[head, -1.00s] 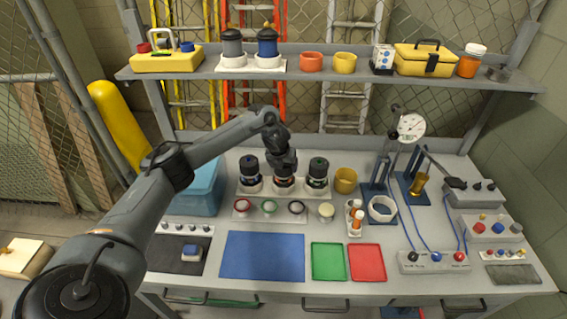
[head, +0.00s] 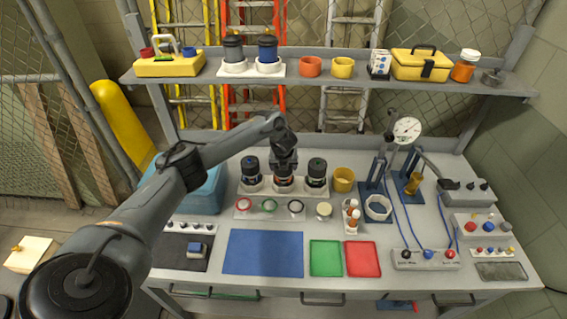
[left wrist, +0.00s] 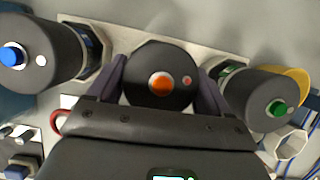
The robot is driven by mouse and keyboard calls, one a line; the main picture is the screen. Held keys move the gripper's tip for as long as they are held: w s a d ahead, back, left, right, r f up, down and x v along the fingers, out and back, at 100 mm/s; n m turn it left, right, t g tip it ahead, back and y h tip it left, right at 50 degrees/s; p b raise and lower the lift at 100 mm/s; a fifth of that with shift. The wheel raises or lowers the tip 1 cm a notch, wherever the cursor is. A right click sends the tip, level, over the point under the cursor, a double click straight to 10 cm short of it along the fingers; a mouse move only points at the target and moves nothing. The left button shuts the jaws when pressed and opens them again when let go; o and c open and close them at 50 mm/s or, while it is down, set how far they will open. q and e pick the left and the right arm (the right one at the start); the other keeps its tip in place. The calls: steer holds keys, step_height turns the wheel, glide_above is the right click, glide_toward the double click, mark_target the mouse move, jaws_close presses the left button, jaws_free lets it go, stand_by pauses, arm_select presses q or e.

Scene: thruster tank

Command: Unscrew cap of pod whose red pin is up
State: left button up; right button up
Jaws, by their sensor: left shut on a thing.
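Three dark pods with black caps stand in a row in a white holder (head: 329,193) on the bench. The left pod (head: 250,171) has a blue button on top, and the right pod (head: 317,171) a green one. The middle pod (head: 283,183) is mostly covered by my left gripper (head: 284,166). In the left wrist view the middle pod's black cap (left wrist: 160,98) has an orange-red button and a small red dot. The fingers of my left gripper (left wrist: 162,85) are shut on this cap from both sides. The blue-topped pod (left wrist: 45,50) and green-topped pod (left wrist: 265,98) flank it. My right gripper is not in view.
A plate with several rings (head: 270,207) lies in front of the pods. A yellow cup (head: 343,179) stands right of them. Blue (head: 262,252), green (head: 325,258) and red (head: 362,259) mats lie in front. A shelf (head: 210,78) hangs above the back.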

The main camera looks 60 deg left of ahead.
arm_select(q)
steer(key=shift+r+n+g+p, duration=0.15)
steer(key=shift+n+g+p, duration=0.55)
steer(key=shift+n+p, duration=1.05)
steer(key=shift+n+g+y, duration=0.3)
steer(key=shift+n, duration=1.25)
steer(key=shift+f+n+g+b, duration=0.25)
steer(key=shift+n+g+b, duration=0.4)
steer(key=shift+n, duration=0.55)
steer(key=shift+n+g+b, duration=0.25)
steer(key=shift+n+b, duration=0.25)
steer(key=shift+b, duration=0.05)
steer(key=shift+a+n+g+b, duration=0.1)
steer(key=shift+n+g+b, duration=0.3)
steer(key=shift+n+b, duration=0.85)
steer(key=shift+r+b, duration=0.1)
steer(key=shift+b, duration=0.5)
